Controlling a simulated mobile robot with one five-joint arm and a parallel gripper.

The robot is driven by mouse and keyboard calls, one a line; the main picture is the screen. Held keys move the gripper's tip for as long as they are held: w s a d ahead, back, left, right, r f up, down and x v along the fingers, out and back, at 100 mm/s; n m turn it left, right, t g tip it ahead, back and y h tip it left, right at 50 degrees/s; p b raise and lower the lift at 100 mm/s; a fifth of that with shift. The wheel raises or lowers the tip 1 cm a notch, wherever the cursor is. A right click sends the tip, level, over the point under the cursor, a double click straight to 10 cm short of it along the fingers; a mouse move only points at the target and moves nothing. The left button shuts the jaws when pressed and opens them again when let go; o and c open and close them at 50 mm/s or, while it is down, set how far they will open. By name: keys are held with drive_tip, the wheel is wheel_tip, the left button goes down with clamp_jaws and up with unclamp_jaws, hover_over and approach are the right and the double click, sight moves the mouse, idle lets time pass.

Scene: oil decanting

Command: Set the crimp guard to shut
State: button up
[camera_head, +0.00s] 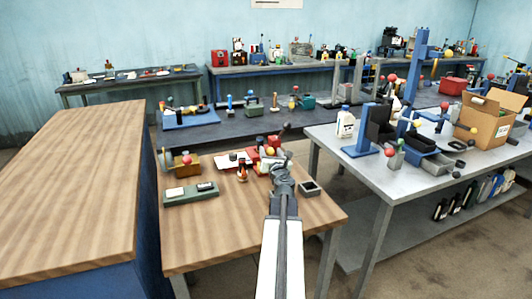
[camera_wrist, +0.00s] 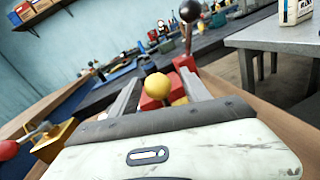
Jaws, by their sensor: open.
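No label marks the crimp guard; a red device (camera_head: 255,157) with levers at the back of the small wooden table may be it, but I cannot tell. In the wrist view its red body (camera_wrist: 184,64) shows ahead, with a yellow ball knob (camera_wrist: 158,86) and a dark ball (camera_wrist: 190,11) on an upright lever. My gripper (camera_head: 277,168) is open over the table, close to the red device. In the wrist view the yellow knob appears between the two fingers (camera_wrist: 158,92); contact cannot be told. My arm partly hides the device.
A brass block with a red knob (camera_head: 187,160) and a green tray (camera_head: 190,193) sit at left on the wooden table (camera_head: 230,230). A small dark open box (camera_head: 309,188) sits at right. A grey table (camera_head: 370,185) with fixtures stands to the right.

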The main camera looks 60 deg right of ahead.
drive_tip(key=shift+w, duration=0.1)
clamp_jaws()
drive_tip(key=shift+a, duration=0.1)
drive_tip(key=shift+w, duration=0.1)
idle(1.1)
